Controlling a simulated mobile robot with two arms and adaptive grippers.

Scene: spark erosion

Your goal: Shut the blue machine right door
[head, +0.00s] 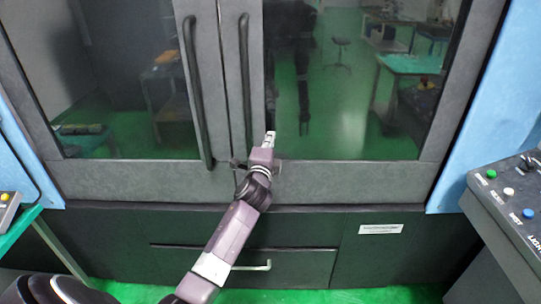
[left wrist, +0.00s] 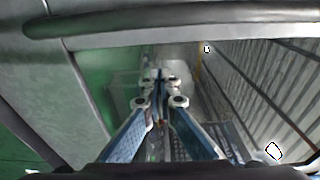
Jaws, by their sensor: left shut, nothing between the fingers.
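The blue machine's right door (head: 345,175) is a dark grey frame around a glass pane, with a black vertical handle (head: 245,85) near its left edge. The left door (head: 130,180) stands beside it with its own handle (head: 195,95). The two door frames look edge to edge at the seam; I cannot tell if a small gap is left. My left gripper (head: 270,138) is shut and empty, in front of the right door's lower left, right of its handle. In the left wrist view its fingers (left wrist: 160,85) are together; a dark bar (left wrist: 180,20) crosses the top.
A control panel (head: 510,195) with coloured buttons stands at the right. A green-topped table (head: 22,230) edge is at the lower left. Dark lower panels (head: 390,260) with a drawer handle (head: 252,266) lie below the doors. The glass reflects the green-floored room.

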